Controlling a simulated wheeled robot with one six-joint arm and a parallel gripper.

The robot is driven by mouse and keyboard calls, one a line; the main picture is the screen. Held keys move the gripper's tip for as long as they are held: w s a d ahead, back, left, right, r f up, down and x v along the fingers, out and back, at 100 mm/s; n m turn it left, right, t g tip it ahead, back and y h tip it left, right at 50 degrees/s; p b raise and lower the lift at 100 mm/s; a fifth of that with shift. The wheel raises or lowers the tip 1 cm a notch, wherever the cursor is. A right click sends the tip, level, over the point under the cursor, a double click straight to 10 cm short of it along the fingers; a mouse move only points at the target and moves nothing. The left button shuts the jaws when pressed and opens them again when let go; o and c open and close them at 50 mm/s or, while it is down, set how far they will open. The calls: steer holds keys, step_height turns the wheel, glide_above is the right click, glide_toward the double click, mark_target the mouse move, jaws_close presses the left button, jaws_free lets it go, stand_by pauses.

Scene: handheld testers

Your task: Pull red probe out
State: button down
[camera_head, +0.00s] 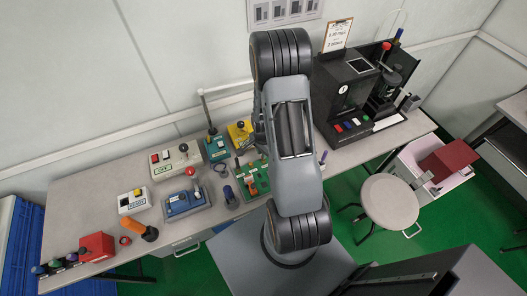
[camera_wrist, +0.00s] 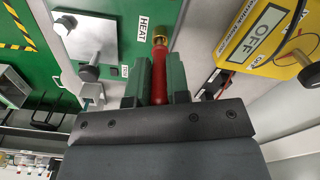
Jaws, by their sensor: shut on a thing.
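A red probe (camera_wrist: 158,70) with a brass-coloured end (camera_wrist: 159,36) shows in the wrist view, between the two green fingers of my gripper (camera_wrist: 161,78). My gripper is shut on the red part. The brass end points to the top of the picture, and I cannot tell whether it sits in a socket. To its right is a yellow meter (camera_wrist: 270,35) whose display reads OFF. In the head view the yellow meter (camera_head: 238,131) stands at the back of the bench; my arm hides the gripper and probe.
A green panel (camera_wrist: 125,18) labelled HEAT, with a metal plate and black knob, lies left of the probe. A thin cable loops at the right. In the head view, several coloured testers crowd the bench (camera_head: 62,200), and a black machine (camera_head: 345,95) stands right of my arm.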

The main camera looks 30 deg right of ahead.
steer(key=shift+r+p, duration=1.35)
steer(key=shift+r, duration=0.8)
